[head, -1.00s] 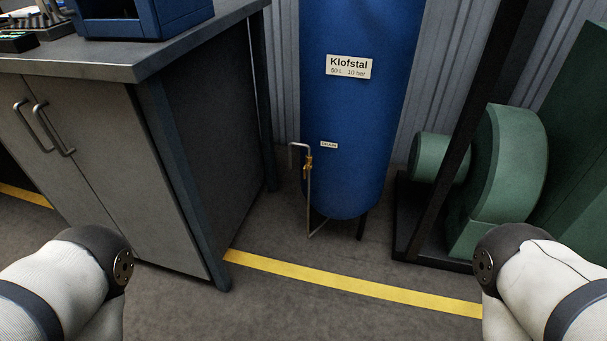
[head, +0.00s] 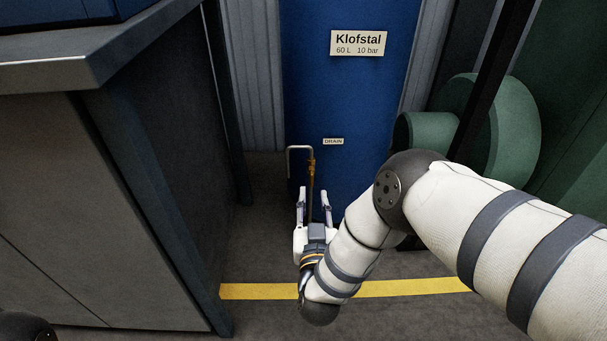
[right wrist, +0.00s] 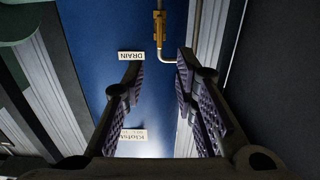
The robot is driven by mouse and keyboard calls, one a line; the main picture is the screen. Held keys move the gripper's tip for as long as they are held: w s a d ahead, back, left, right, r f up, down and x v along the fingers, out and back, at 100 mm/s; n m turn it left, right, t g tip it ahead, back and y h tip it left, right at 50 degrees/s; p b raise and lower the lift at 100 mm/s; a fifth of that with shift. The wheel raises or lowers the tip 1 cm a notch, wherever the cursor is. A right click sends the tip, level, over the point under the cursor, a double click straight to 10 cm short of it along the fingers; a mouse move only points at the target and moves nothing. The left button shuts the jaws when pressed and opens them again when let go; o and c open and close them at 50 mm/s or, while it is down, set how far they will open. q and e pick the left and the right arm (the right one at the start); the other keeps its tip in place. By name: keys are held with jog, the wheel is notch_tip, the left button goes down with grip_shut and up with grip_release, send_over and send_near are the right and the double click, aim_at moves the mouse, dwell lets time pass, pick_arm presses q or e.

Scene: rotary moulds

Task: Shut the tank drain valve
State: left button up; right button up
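The blue tank (head: 350,100) stands upright ahead, with a "DRAIN" label (head: 333,141) on its front. My left gripper is out of view.
A grey workbench (head: 150,200) stands close on the left. A green machine (head: 510,125) with a dark upright post (head: 492,75) is on the right. A yellow floor line (head: 400,288) crosses in front of the tank. Floor between bench and tank is clear.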

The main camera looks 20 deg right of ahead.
aim_at(312, 176)
jog(key=b+x, duration=0.1)
jog(key=x, duration=0.3)
jog(key=b+x, duration=0.1)
jog(key=x, duration=0.4)
jog(key=shift+f+b, duration=0.25)
jog(key=shift+b, duration=0.05)
jog(key=shift+w+d+r, duration=0.1)
jog(key=shift+w, duration=0.15)
jog(key=shift+c, duration=0.6)
grip_shut()
